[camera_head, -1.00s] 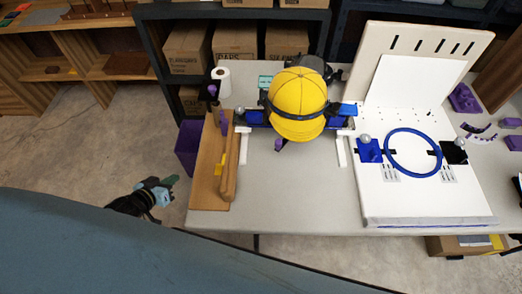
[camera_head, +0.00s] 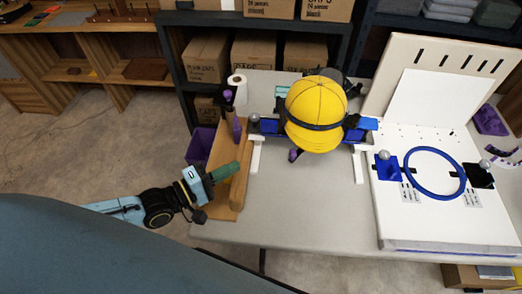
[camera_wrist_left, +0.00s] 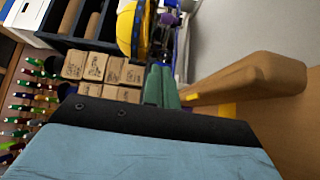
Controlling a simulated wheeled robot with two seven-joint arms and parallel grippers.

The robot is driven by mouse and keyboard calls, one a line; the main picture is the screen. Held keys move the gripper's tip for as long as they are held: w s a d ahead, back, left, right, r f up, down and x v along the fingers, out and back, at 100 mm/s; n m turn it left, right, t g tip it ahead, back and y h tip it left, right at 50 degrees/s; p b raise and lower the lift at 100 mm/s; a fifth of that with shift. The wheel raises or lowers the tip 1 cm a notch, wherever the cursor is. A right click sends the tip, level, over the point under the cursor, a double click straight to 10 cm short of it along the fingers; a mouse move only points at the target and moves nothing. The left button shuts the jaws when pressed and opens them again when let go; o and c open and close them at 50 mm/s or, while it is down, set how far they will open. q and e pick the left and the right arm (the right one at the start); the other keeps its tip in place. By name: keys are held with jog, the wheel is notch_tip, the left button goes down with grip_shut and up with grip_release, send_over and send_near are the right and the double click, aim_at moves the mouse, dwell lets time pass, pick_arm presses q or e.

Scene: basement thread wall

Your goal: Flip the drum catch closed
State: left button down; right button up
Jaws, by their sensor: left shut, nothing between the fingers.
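A yellow cap (camera_head: 316,108) with a dark band sits on the blue-and-white fixture (camera_head: 361,135) on the table, and the cap hides most of the drum beneath. A small purple tab (camera_head: 293,155) sticks out at the cap's lower left. Whether this tab is the catch, and how it is set, I cannot tell. My left gripper (camera_head: 226,172) is shut and empty, its green fingers over the wooden stand at the table's left end, left of and nearer than the cap. In the left wrist view its fingers (camera_wrist_left: 162,86) point toward the cap (camera_wrist_left: 130,28). My right gripper is not in view.
The wooden stand (camera_head: 218,204) with a raised bar (camera_head: 240,186) lies close by my left fingers. A purple handle (camera_head: 237,129) stands behind it, near a paper roll (camera_head: 238,89). A white board with a blue hoop (camera_head: 434,173) is at right. The table front between is clear.

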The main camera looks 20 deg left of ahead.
pick_arm(q)
jog(key=s+d+b+x, duration=0.1)
jog(key=d+x, duration=0.1)
jog(key=x, duration=1)
jog(key=shift+d, duration=0.3)
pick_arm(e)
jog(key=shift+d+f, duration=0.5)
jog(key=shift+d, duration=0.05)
pick_arm(q)
jog(key=shift+s+f, duration=0.1)
jog(key=shift+f, duration=0.05)
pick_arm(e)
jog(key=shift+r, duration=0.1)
